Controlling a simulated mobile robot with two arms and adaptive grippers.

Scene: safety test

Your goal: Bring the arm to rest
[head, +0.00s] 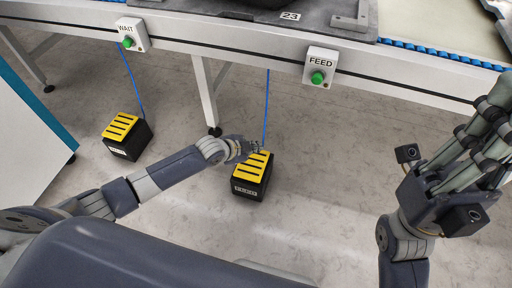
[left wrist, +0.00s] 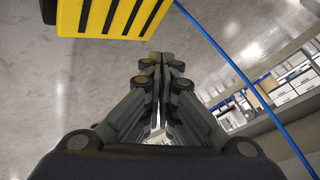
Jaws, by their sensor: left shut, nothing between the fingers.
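My left arm reaches from the left across the floor. Its gripper (head: 254,146) is at the far edge of the right yellow-and-black foot pedal (head: 251,172), close to it. I cannot tell whether they touch. My right gripper (head: 492,105) is raised at the right, near the conveyor's front edge. Its fingers lie over one another from this angle, so its opening is unclear.
Another pedal (head: 123,136) stands on the floor at the left. A conveyor leg (head: 204,88) stands behind. Floor between the right pedal and my right arm is clear.

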